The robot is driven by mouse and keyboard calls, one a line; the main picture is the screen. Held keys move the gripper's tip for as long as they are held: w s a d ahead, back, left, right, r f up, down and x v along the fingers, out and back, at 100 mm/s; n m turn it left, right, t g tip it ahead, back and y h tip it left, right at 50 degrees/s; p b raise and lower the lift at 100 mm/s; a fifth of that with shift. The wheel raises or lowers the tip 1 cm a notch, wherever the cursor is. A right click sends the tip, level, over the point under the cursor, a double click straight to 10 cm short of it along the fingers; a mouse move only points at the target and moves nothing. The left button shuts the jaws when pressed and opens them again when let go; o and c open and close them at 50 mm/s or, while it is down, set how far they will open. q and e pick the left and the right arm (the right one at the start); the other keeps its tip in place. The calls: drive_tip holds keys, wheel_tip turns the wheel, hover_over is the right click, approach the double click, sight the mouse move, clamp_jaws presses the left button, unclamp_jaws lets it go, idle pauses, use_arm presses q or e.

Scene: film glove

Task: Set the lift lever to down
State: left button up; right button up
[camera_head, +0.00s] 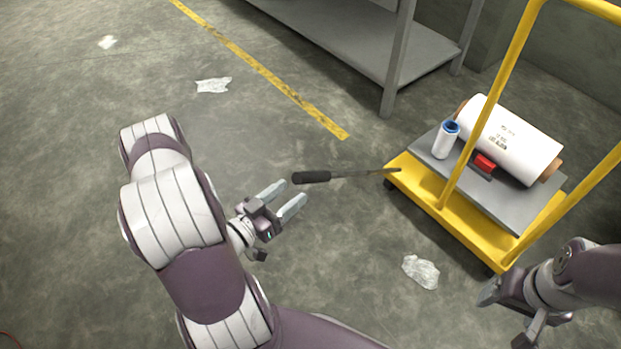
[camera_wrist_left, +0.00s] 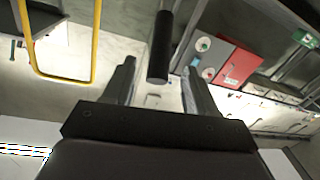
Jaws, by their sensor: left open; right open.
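The lift lever (camera_head: 345,175) is a thin metal rod with a black grip (camera_head: 311,177). It sticks out leftward from the yellow cart (camera_head: 432,208), roughly level. My left gripper (camera_head: 285,196) is open and empty, just below and left of the grip's free end in the head view. In the left wrist view the black grip (camera_wrist_left: 160,45) lies ahead, lined up with the gap between the open fingers. Whether its end is between the fingertips I cannot tell; no contact shows. My right gripper (camera_head: 507,314) is open at the lower right, away from the lever.
The cart's platform carries a large white film roll (camera_head: 508,136), a small blue-and-white roll (camera_head: 445,140) and a red object (camera_head: 485,163). Its yellow handle frame (camera_head: 493,95) rises above. A grey shelf (camera_head: 350,40) stands behind. Crumpled film (camera_head: 421,271) lies on the open floor.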

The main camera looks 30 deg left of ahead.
sight(308, 178)
use_arm(q)
drive_tip(key=b+x, duration=0.2)
drive_tip(key=x, duration=0.4)
drive_tip(key=shift+f, duration=0.15)
drive_tip(key=shift+w, duration=0.5)
